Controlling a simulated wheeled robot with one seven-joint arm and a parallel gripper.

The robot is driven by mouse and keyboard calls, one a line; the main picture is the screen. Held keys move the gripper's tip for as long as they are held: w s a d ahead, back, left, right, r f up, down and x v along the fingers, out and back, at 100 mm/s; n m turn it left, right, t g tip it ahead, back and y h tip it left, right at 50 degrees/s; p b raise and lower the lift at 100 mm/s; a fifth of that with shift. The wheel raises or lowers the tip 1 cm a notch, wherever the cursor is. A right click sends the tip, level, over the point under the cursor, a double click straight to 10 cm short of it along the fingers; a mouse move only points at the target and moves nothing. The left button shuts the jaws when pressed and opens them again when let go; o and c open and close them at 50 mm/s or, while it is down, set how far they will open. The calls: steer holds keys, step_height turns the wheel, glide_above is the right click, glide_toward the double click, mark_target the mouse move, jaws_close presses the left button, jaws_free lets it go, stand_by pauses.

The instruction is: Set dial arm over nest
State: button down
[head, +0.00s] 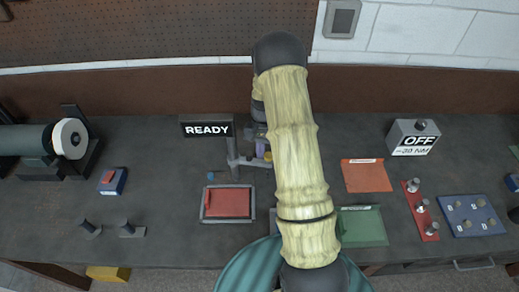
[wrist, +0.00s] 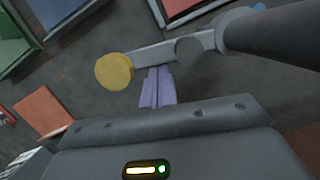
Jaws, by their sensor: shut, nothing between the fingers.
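The dial arm (wrist: 155,54) is a grey bar reaching from a dark post (wrist: 285,32) to a yellow round dial (wrist: 115,71) in the wrist view. My gripper (wrist: 157,76) has purple fingers, shut and empty, with tips close to the bar's side between dial and post. I cannot tell if they touch it. The gripper also shows in the head view (head: 262,147). I cannot tell which thing is the nest; my arm hides part of the bench.
A READY sign (head: 207,129) stands left of the stand. A red panel in a grey frame (head: 228,202) lies in front. Orange (head: 366,175) and green (head: 362,226) mats lie to the right, with an OFF box (head: 413,137) and a pegged red strip (head: 421,211).

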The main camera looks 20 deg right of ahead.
steer(key=s+a+m+t+b, duration=0.1)
steer(key=s+a+m+b, duration=0.1)
steer(key=a+m, duration=0.3)
steer(key=s+a+m+t+y+b, duration=0.1)
steer(key=s+a+m, duration=0.3)
steer(key=m, duration=0.6)
steer(key=shift+s+a+m+t+b, duration=0.45)
steer(key=shift+t+b, duration=0.1)
steer(key=shift+t, duration=0.15)
steer(key=shift+w, duration=0.1)
steer(key=s+d+r, duration=0.2)
steer(key=d+r, duration=0.4)
steer(key=r, duration=0.3)
steer(key=shift+s+r, duration=0.25)
steer(key=shift+r, duration=0.05)
stand_by(0.4)
